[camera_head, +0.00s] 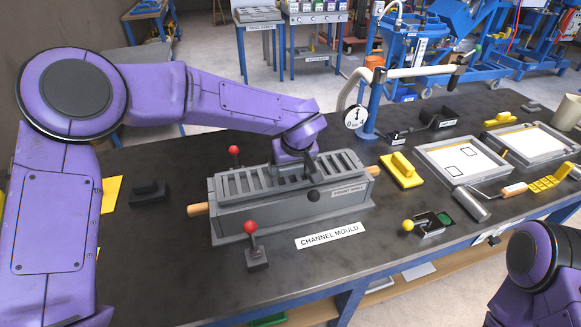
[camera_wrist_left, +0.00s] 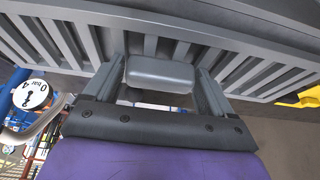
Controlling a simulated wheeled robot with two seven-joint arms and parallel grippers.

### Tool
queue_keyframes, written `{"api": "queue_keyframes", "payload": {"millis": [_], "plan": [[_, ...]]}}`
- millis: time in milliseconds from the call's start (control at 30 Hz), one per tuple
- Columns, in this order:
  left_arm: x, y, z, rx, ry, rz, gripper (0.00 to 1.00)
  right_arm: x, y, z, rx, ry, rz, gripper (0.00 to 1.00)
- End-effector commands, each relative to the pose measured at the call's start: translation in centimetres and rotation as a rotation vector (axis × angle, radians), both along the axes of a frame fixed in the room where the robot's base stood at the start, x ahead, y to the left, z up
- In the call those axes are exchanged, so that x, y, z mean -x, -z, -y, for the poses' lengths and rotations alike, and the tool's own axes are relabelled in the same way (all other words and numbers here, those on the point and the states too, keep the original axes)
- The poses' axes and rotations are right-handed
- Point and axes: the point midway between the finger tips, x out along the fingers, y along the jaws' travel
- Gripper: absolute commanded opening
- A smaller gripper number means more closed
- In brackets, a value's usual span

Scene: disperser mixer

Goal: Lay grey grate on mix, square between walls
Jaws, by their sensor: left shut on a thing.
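The grey grate (camera_head: 243,183), a frame of parallel bars with dark slots, is at the top of the channel mould (camera_head: 290,211), roughly lined up with its long walls. I cannot tell whether it rests or hangs just above. My left gripper (camera_head: 309,172) is over the middle of the grate and shut on its grey handle. In the left wrist view the handle (camera_wrist_left: 160,73) sits between the fingers, with the grate's bars (camera_wrist_left: 185,50) behind it. The mix is hidden under the grate. My right gripper is out of view.
Red-knobbed levers (camera_head: 250,228) stand in front of and behind the mould. A yellow float (camera_head: 401,168) lies to its right. A dial gauge (camera_head: 354,117) on a blue post stands behind. Trays (camera_head: 462,180) lie farther right. The table's front left is clear.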

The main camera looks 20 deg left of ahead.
Motion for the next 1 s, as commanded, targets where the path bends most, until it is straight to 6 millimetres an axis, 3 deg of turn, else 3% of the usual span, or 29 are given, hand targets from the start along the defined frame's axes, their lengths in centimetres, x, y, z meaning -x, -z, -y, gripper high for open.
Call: {"api": "queue_keyframes", "payload": {"millis": [433,467,500,767,867,1000], "plan": [[0.0,0.9,0.0,0.002,0.0,0.003,0.14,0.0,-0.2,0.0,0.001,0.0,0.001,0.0],[0.0,1.0,0.0,0.002,-0.001,0.0,0.91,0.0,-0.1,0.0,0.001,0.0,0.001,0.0],[0.0,1.0,0.0,0.001,-0.001,0.001,1.0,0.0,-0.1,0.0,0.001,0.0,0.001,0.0],[0.0,0.8,0.0,0.002,-0.001,0.002,1.0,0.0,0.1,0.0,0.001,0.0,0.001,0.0],[0.3,-0.5,0.2,0.003,-0.001,0.004,1.0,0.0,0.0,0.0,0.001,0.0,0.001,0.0],[1.4,-3.8,1.0,0.004,-0.001,0.007,1.0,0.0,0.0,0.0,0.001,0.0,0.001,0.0]]}}
